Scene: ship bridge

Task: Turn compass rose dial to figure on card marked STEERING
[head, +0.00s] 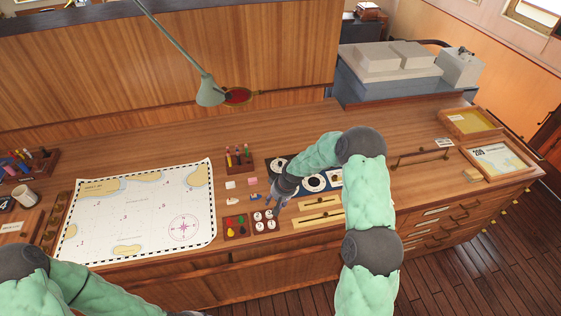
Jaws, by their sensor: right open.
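A dark blue panel (270,162) with round white dials lies on the desk, partly hidden by my right arm. One white dial (314,183) shows just right of my right gripper, and another (279,163) shows behind it. I cannot tell which dial is the compass rose dial. My right gripper (274,203) is open, pointing down by the panel's front left part, with nothing seen between its fingers. I cannot tell whether it touches anything. No card can be read as STEERING; a small white card (444,143) stands at right, its text too small.
A chart (140,212) with a printed compass rose covers the left desk. A red-brown tray (235,228), a tray of white round pieces (265,222) and brass slider plates (318,217) lie in front of the panel. A green lamp (209,92) hangs behind. A rail (423,157) stands right.

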